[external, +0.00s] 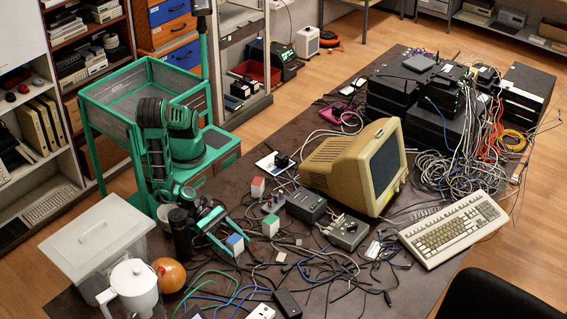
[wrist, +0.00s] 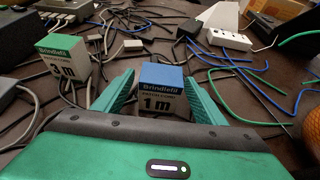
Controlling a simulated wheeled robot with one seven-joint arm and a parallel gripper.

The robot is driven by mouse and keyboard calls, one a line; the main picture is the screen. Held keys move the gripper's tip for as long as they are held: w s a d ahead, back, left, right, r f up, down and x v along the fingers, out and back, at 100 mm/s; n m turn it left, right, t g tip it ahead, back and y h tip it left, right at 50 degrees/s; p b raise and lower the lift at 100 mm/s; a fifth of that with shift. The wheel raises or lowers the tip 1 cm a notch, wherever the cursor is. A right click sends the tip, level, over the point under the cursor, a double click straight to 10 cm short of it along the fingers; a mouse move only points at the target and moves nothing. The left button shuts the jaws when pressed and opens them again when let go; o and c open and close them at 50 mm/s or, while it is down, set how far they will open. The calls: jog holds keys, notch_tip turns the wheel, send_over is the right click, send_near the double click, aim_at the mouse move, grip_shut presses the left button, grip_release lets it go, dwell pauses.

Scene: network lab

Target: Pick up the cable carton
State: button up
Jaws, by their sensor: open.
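A small cable carton with a blue top (wrist: 161,76) and white sides, marked "Brindlefil" and "1 m", stands upright on the dark table. In the wrist view it sits between the two green fingers of my gripper (wrist: 160,88), which is open. I cannot tell whether either finger touches it. The blue-topped carton also shows in the external view (external: 235,243), at the fingertips of my gripper (external: 225,238).
Another carton with a red top (external: 258,187) stands farther back. Loose cables, a grey box (external: 345,231) and a CRT monitor (external: 357,167) crowd the table. A white jug (external: 133,285), an orange-brown ball (external: 169,274) and a lidded bin (external: 95,240) stand near my arm.

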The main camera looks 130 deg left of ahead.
aim_at(235, 239)
jog(key=shift+w, duration=0.15)
jog(key=c, duration=1.2)
jog(key=shift+r, duration=0.1)
jog(key=shift+r, duration=4.9)
jog(key=w+a+r+n+y, duration=0.1)
jog(key=w+a+y, duration=0.1)
jog(key=a, duration=1.1)
jog(key=w+a+r+n+y, duration=0.1)
jog(key=w+a+n, duration=0.1)
jog(key=a, duration=1.2)
jog(key=shift+w+g+y, duration=0.3)
jog(key=shift+w+y, duration=0.1)
jog(key=shift+w, duration=0.4)
